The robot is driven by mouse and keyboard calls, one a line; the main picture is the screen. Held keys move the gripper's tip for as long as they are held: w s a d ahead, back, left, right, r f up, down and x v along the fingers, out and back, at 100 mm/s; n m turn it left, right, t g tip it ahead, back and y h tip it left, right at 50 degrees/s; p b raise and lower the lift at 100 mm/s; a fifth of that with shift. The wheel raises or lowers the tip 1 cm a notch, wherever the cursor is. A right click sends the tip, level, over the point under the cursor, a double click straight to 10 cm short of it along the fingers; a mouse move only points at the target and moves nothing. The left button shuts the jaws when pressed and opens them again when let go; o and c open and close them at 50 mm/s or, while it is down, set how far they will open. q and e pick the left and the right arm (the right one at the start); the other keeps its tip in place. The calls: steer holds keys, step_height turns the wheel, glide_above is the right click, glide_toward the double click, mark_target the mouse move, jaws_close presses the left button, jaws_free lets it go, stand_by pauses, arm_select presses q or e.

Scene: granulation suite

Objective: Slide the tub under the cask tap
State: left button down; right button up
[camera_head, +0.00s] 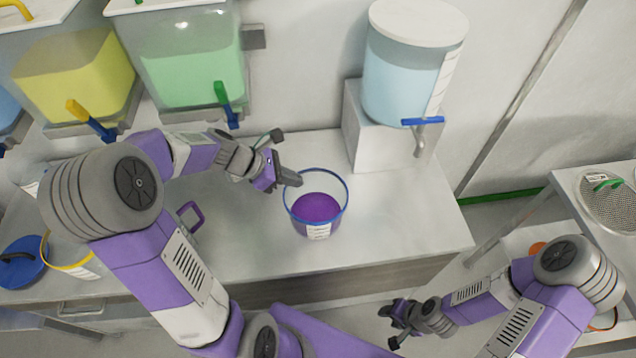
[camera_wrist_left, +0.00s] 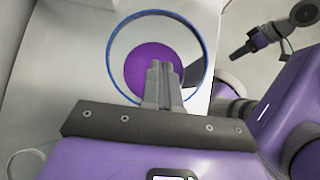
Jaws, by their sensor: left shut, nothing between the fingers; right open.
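The tub (camera_head: 318,229), clear with a blue rim and purple contents, stands on the steel bench, left of and nearer than the cask tap. The cask (camera_head: 405,85) is a clear cylinder of pale blue liquid on a white block. Its tap (camera_head: 423,124) has a blue handle and a grey spout over the bench. My left gripper (camera_head: 296,180) is shut and empty at the tub's left rim. In the left wrist view its fingertips (camera_wrist_left: 163,68) overlap the tub (camera_wrist_left: 112,75); contact is unclear. My right gripper (camera_head: 393,325) is open and empty, low in front of the bench.
Yellow (camera_head: 75,75) and green (camera_head: 192,75) containers with taps stand at the back left. A purple handle (camera_head: 190,216), a blue lid (camera_head: 22,262) and a yellow-rimmed vessel (camera_head: 75,265) lie left. The bench between tub and white block (camera_head: 383,145) is clear.

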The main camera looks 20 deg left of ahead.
mark_target(344, 191)
arm_select(q)
steer(key=b+x, duration=0.1)
steer(key=x, duration=0.2)
steer(key=r+b+x, duration=0.1)
steer(key=x, duration=0.3)
steer(key=w+d+b+x, duration=0.1)
steer(key=x, duration=0.3)
steer(key=shift+d+r, duration=0.1)
steer(key=shift+d, duration=0.2)
steer(key=shift+w+d, duration=0.4)
steer(key=shift+d, duration=0.05)
